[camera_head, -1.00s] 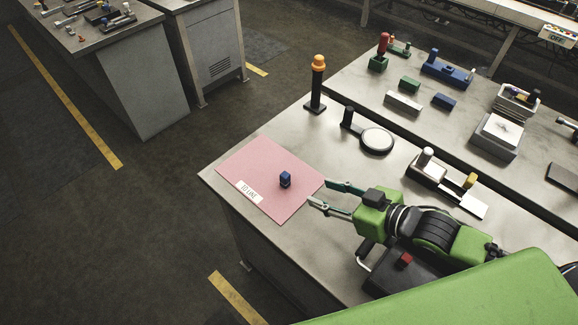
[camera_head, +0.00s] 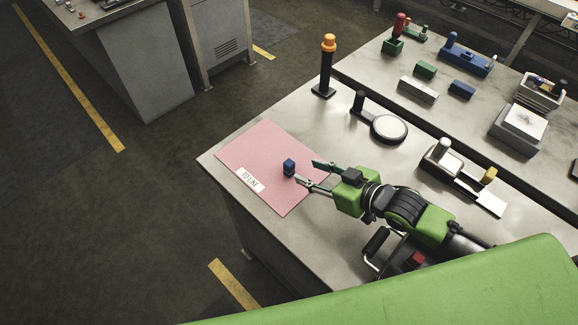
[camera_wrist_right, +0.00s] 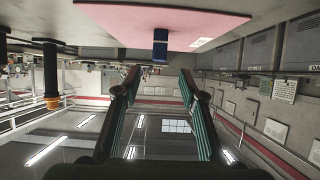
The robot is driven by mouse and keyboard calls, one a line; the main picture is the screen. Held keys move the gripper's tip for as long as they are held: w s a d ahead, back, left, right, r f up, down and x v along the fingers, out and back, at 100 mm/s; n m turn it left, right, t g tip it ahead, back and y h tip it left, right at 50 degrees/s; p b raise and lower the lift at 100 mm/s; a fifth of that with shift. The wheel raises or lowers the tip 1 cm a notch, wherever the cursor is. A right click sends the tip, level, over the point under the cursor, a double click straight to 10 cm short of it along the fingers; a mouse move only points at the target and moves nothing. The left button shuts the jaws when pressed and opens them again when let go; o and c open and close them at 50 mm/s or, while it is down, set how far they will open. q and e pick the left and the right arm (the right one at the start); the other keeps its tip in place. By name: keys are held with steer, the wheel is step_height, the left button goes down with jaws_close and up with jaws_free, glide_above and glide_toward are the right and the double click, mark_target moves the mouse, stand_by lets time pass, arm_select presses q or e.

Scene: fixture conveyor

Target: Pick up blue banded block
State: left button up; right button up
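The blue banded block (camera_head: 289,167) is small and stands upright on the pink mat (camera_head: 262,142). In the right wrist view, which looks upside down, the block (camera_wrist_right: 160,46) is centred just ahead of the fingertips, with a faint band across it. My right gripper (camera_head: 306,172) is over the mat's right side, its fingers pointing left at the block. In the right wrist view the gripper (camera_wrist_right: 160,78) is open, with a clear empty gap between the fingers. Whether a fingertip touches the block, I cannot tell. My left gripper is not in view.
A white "TO LINE" label (camera_head: 250,179) lies on the mat's front edge. A black post with an orange top (camera_head: 326,65) and a round pale disc on a stand (camera_head: 388,128) are behind. Several fixtures and blocks fill the table's right. The mat around the block is clear.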

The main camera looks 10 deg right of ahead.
mark_target(293, 165)
steer(key=shift+x, duration=1.15)
steer(key=shift+w+a+p, duration=0.15)
steer(key=shift+w+p, duration=0.1)
steer(key=shift+p, duration=0.15)
steer(key=p+x, duration=0.1)
steer(key=x, duration=0.2)
steer(key=shift+w+f, duration=0.1)
steer(key=shift+f, duration=0.1)
steer(key=shift+w+a+f, duration=0.3)
steer(key=shift+w, duration=0.05)
steer(key=c, duration=1)
